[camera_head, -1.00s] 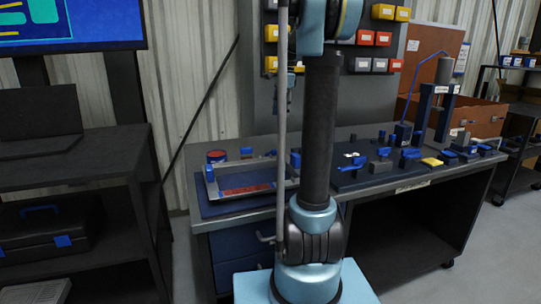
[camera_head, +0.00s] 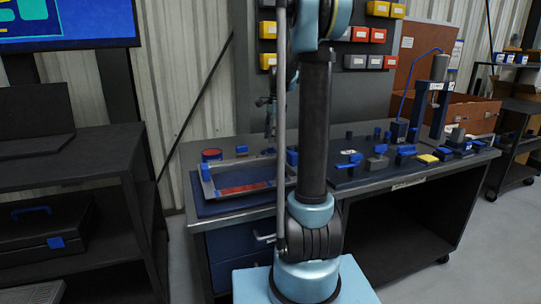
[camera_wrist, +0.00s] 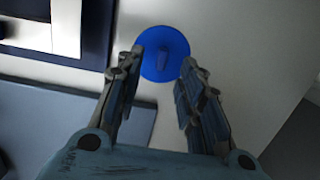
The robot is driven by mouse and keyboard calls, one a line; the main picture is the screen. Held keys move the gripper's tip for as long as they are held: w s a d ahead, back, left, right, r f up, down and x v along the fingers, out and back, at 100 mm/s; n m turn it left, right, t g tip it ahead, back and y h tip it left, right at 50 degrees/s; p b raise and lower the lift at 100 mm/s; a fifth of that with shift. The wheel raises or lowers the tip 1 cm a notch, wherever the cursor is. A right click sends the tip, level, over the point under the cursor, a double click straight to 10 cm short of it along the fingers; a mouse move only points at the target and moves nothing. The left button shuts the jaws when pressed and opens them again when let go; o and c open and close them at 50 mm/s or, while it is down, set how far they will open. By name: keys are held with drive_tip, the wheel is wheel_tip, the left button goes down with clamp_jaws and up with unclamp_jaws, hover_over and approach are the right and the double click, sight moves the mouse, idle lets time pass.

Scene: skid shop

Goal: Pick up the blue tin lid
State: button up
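The blue tin lid (camera_wrist: 162,53) shows in the wrist view as a round blue disc with a small raised grip across its middle. My gripper (camera_wrist: 164,60) is open and empty, its two fingertips apart, framing the lower part of the disc in that view. I cannot tell the height between the fingertips and the lid. My gripper (camera_head: 268,118) hangs above the back of the bench there, right of the tin, partly hidden by my arm.
A metal-rimmed tray (camera_head: 207,187) lies on the bench's left. A small blue item (camera_head: 241,149) stands behind it. Blue-handled parts and a yellow block (camera_head: 427,158) crowd the right side. Bins hang on the back panel (camera_head: 345,100). A dark shelf (camera_head: 60,160) stands left.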

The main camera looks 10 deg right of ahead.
sight(271, 151)
drive_tip(key=f, duration=0.3)
drive_tip(key=shift+w+a+f, duration=0.2)
drive_tip(key=shift+f, duration=0.9)
clamp_jaws()
